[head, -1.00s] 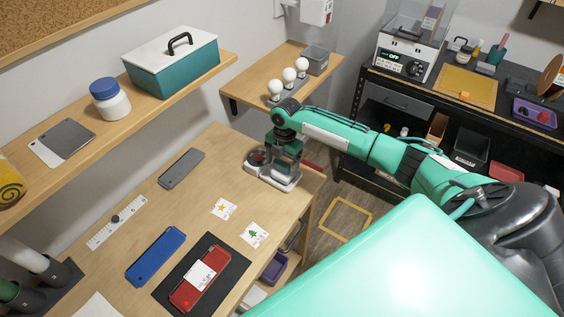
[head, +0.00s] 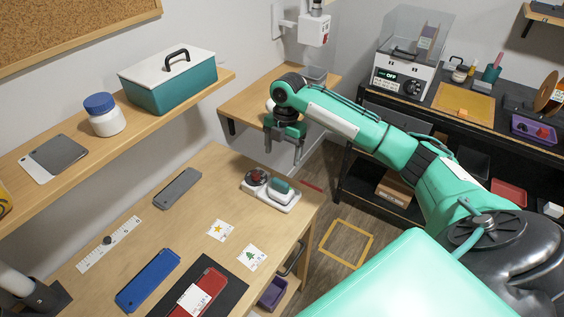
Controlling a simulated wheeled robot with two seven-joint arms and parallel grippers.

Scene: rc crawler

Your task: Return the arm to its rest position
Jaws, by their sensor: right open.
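My right arm (head: 345,113) reaches in from the right in the head view. My right gripper (head: 284,150) points down with its fingers apart and nothing between them. It hangs beyond the far right corner of the wooden table, in front of the small wall shelf. A white tray-like base (head: 272,196) with a dark red round part and a teal-topped part stands near that table corner, below and apart from the gripper. My left gripper is not in view.
The wooden table (head: 190,225) carries a grey case (head: 177,188), a blue case (head: 149,279), a red case (head: 199,293) and cards. The wall shelf (head: 240,108) is close behind my gripper. A black workbench (head: 470,115) with a printer-like machine (head: 404,79) stands at the right.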

